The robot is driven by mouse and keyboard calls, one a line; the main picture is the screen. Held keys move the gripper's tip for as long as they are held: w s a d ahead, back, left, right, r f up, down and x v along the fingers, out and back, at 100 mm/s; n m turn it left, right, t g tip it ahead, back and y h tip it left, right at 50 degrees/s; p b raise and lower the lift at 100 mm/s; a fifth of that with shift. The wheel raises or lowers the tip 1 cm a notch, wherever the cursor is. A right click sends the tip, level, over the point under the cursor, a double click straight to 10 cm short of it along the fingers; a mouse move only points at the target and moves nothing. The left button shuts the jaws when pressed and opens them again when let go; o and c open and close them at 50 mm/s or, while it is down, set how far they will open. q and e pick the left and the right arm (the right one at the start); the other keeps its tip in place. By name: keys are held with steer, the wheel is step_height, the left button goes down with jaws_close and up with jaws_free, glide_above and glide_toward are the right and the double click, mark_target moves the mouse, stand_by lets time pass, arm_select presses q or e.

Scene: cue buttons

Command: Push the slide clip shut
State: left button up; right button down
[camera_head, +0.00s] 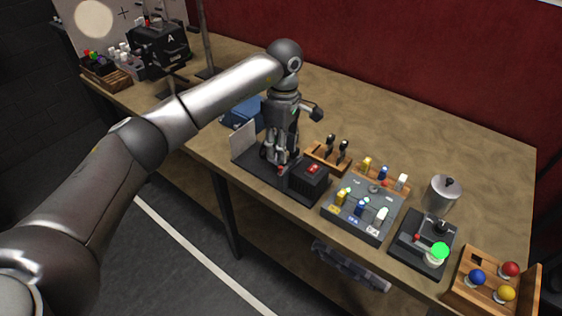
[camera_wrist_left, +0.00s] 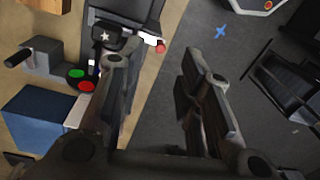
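My left gripper (camera_head: 279,152) points down over a dark base plate (camera_head: 245,162), close to a black box (camera_head: 309,181) with a red top piece. In the left wrist view the gripper (camera_wrist_left: 153,62) is open, with nothing between its fingers. One fingertip overlaps a black block with a white star (camera_wrist_left: 106,36); I cannot tell whether they touch. A white piece with a red knob (camera_wrist_left: 160,47) sits beside that block. I cannot tell for sure which part is the slide clip; the fingers hide part of this area. My right gripper is not in view.
A white panel (camera_head: 243,139) and a blue box (camera_head: 243,110) stand behind the plate. A wooden rack (camera_head: 327,157), a grey button panel (camera_head: 362,212), a black joystick box (camera_head: 420,245) and a metal canister (camera_head: 442,193) stand to the right.

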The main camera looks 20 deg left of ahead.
mark_target(281, 167)
arm_select(q)
steer(key=shift+s+f+p, duration=0.15)
steer(key=shift+f+p, duration=0.7)
steer(key=shift+f, duration=2.35)
jaws_close()
